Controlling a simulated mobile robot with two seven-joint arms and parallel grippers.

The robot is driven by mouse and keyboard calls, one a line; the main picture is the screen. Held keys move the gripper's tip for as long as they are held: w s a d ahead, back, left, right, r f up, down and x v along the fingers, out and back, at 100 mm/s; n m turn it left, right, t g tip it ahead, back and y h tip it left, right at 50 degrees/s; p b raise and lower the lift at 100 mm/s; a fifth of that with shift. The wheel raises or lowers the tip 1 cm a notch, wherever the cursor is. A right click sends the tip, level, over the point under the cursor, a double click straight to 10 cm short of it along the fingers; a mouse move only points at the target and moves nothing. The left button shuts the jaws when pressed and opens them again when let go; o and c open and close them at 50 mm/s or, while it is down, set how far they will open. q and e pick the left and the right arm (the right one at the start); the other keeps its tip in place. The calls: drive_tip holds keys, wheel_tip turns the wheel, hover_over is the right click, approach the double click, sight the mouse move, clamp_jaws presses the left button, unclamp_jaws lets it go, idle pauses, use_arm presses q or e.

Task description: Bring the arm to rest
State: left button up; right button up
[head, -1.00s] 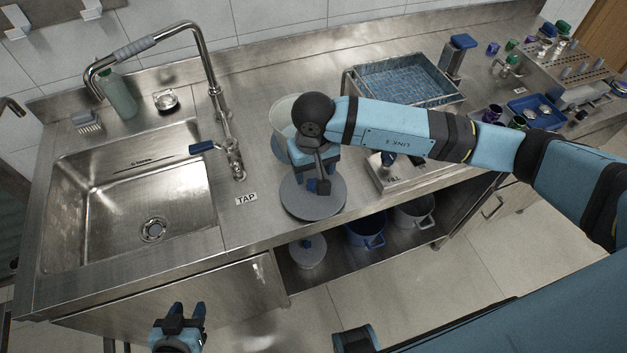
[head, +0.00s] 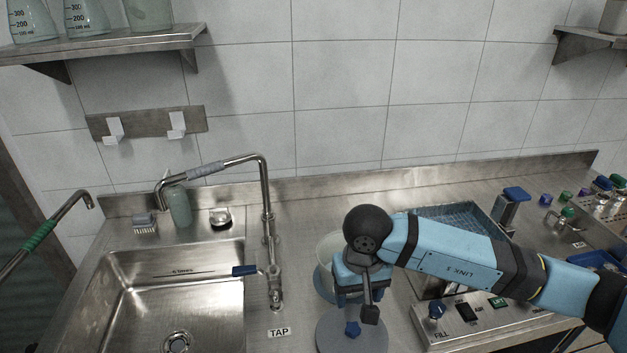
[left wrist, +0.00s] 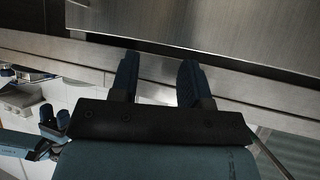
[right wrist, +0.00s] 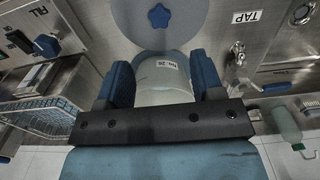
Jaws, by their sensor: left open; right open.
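My right gripper (head: 362,288) is open over the steel counter, between a pale translucent container (head: 328,250) behind it and a grey round disc with a blue star-shaped knob (head: 352,329) in front. In the right wrist view, the open fingers (right wrist: 163,82) show the pale container (right wrist: 162,88), with a small label, between them in the picture. I cannot tell whether they touch it. The grey disc (right wrist: 160,38) lies beyond. My left gripper (left wrist: 159,82) is open and empty in the left wrist view, near a steel cabinet front (left wrist: 200,25). The head view does not show it.
A sink (head: 165,300) and tall tap (head: 268,230) stand left of my right gripper. A blue wire basket (head: 455,220) and a control box marked FILL (head: 475,325) lie right, partly behind my right arm. A shelf with flasks (head: 130,38) hangs upper left.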

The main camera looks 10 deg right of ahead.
drive_tip(key=s+a+r+m+g+y+p, duration=0.2)
drive_tip(key=s+a+m+g+y, duration=0.3)
drive_tip(key=s+a+m+y, duration=0.7)
drive_tip(key=w+a+r+m+t+y+p, duration=0.1)
drive_tip(key=a+r+m+t+y, duration=0.15)
drive_tip(key=m+y, duration=0.2)
drive_tip(key=w+a+r+m+t+y, duration=0.1)
drive_tip(key=r+m+t+y, duration=0.1)
drive_tip(key=r+m+y, duration=0.25)
drive_tip(key=w+d+f+m+t+h+p, duration=0.1)
drive_tip(key=d+f+m+t+h, duration=0.4)
drive_tip(key=m, duration=0.6)
drive_tip(key=w+d+f+m+t+h+p, duration=0.1)
drive_tip(key=w+d+m+t+h, duration=0.1)
drive_tip(key=m+t, duration=0.65)
drive_tip(key=w+d+f+m+t+h, duration=0.1)
drive_tip(key=d+f+m+t+h, duration=0.25)
drive_tip(key=m, duration=0.95)
drive_tip(key=s+d+f+m+g+h, duration=0.2)
drive_tip(key=s+d+f+m, duration=0.3)
drive_tip(key=f+m, duration=0.3)
drive_tip(key=s+d+f+m+g+h+p, duration=0.1)
drive_tip(key=s+d+f+m+g+h, duration=0.2)
drive_tip(key=s+d+f+m+h, duration=0.2)
wheel_tip(320, 180, down, 3)
drive_tip(key=s+m, duration=0.1)
drive_tip(key=m, duration=0.2)
drive_tip(key=shift+s+d+g+p, duration=0.15)
drive_tip(key=shift+s+g+p, duration=0.05)
drive_tip(key=shift+g+p, duration=0.15)
